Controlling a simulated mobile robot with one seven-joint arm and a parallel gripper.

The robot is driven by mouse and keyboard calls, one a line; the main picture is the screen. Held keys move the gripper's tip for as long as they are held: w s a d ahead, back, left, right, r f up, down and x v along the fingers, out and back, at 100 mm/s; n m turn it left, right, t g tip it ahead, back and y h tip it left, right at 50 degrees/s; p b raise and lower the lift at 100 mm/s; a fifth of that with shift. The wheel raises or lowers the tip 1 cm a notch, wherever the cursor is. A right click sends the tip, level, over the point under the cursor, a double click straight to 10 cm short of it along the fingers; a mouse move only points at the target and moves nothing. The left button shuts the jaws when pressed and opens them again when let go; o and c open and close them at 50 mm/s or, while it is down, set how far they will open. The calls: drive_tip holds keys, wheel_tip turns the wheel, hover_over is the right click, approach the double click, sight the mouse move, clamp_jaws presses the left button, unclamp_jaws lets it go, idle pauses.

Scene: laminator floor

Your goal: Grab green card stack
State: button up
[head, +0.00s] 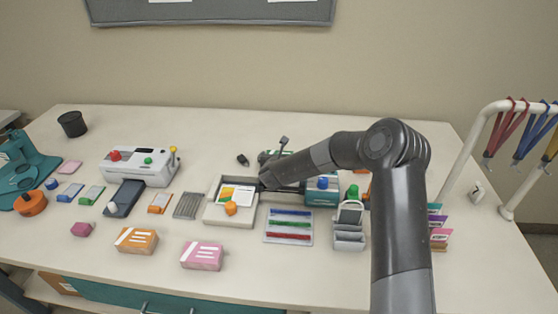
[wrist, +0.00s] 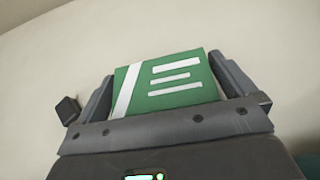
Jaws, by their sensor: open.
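The green card stack (wrist: 165,88), green with white stripes, lies between the two fingers of my gripper (wrist: 166,72) in the wrist view. The fingers stand on its left and right sides and are open; I cannot tell whether either touches it. Its near edge is hidden by the gripper body.
An orange stack (head: 137,240) and a pink stack (head: 202,256) lie at the table's front. A white machine (head: 140,166) stands left. A tray of coloured strips (head: 289,227) and a grey holder (head: 349,226) are right of the printed-sheet tray (head: 230,212). A lanyard rack (head: 470,160) stands far right.

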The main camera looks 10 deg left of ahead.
drive_tip(key=c, duration=0.8)
drive_tip(key=shift+r, duration=0.15)
